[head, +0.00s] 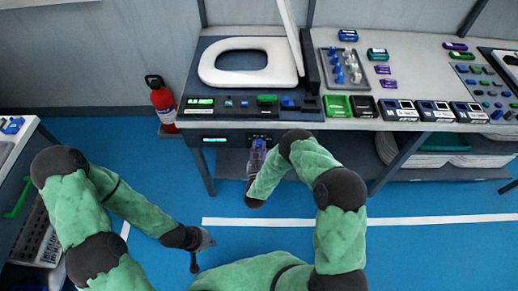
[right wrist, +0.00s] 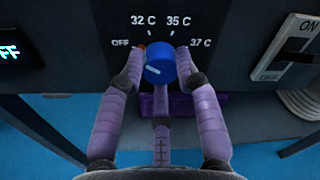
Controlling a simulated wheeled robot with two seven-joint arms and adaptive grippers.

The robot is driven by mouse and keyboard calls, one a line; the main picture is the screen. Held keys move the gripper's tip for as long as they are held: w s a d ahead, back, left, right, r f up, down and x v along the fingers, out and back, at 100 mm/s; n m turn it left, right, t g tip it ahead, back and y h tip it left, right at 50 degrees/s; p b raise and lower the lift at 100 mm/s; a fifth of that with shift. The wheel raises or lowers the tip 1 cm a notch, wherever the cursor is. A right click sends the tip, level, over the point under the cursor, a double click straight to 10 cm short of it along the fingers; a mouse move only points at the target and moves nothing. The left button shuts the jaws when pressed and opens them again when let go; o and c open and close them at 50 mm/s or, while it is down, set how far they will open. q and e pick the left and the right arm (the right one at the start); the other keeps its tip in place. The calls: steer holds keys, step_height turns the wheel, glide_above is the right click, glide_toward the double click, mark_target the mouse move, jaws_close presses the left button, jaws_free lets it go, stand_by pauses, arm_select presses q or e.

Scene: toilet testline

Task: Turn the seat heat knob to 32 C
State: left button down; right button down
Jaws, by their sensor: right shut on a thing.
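The seat heat knob (right wrist: 159,65) is a blue round dial on a dark panel (right wrist: 85,35), with OFF, 32 C, 35 C and 37 C printed around it. A short white line on its face lies at the lower left, tilted slightly; which mark it points to is hard to tell. My right gripper (right wrist: 160,62) is shut on the knob, with one purple finger at each side and a third below. In the head view the right gripper (head: 258,150) is at the bench front, and the knob is hard to make out. My left gripper (head: 202,248) hangs empty over the floor, fingers apart.
A toilet seat (head: 250,62) lies on the bench above. A fire extinguisher (head: 162,102) stands left of the bench. Blue floor is clear between benches.

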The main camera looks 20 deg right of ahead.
steer(key=m, duration=0.4)
steer(key=shift+w+r+m+b, duration=0.15)
steer(key=shift+r+m+b, duration=0.05)
steer(key=shift+m+b, duration=0.2)
steer(key=shift+r+m, duration=0.1)
steer(key=shift+m, duration=0.8)
steer(key=c, duration=0.9)
jaws_free()
steer(key=shift+s, duration=0.25)
steer(key=v, duration=1.1)
steer(key=shift+s, duration=0.3)
